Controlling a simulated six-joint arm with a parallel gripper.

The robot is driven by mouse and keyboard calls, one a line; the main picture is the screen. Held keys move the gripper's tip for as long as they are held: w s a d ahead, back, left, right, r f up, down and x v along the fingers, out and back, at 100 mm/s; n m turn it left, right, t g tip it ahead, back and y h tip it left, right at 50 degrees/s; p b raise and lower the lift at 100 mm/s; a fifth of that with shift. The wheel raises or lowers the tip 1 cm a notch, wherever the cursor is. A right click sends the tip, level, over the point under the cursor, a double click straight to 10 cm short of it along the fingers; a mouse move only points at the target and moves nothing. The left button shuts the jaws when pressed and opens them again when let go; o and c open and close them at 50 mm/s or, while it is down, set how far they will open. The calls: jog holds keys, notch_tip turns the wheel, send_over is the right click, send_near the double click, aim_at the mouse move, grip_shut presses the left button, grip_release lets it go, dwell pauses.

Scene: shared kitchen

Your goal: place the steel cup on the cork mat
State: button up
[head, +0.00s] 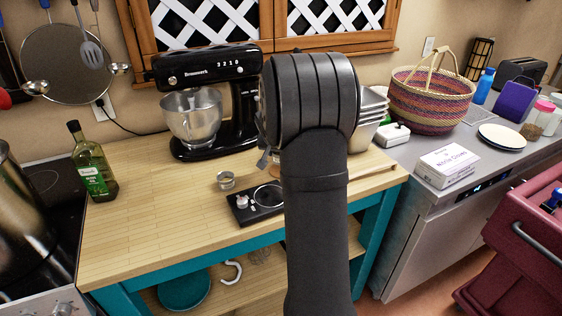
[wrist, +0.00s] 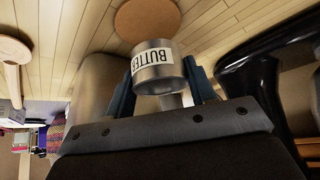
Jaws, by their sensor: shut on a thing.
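In the wrist view, my gripper (wrist: 160,78) is shut on the steel cup (wrist: 172,73), a short grey metal cup with a white label whose visible letters read "BUTTE". A finger is on each side of it. The cork mat (wrist: 146,14), a round brown disc, lies on the wooden worktop just beyond the cup in the picture. The cup's edge overlaps the mat's near edge in this view; the gap between them cannot be judged.
A black stand mixer (head: 207,75) with a steel bowl stands at the back of the worktop (head: 150,220). A small metal tin (head: 226,181) and a black scale-like device (head: 252,205) are nearer the front. Metal pans (head: 372,105) stand right, partly behind my arm. An oil bottle (head: 90,165) is left.

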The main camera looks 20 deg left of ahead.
notch_tip(320, 180, down, 3)
jog(key=shift+f, duration=0.1)
jog(key=shift+w+d+f, duration=0.1)
jog(key=shift+d+f, duration=0.05)
jog(key=shift+f, duration=0.05)
jog(key=shift+f, duration=0.2)
jog(key=o, duration=1.1)
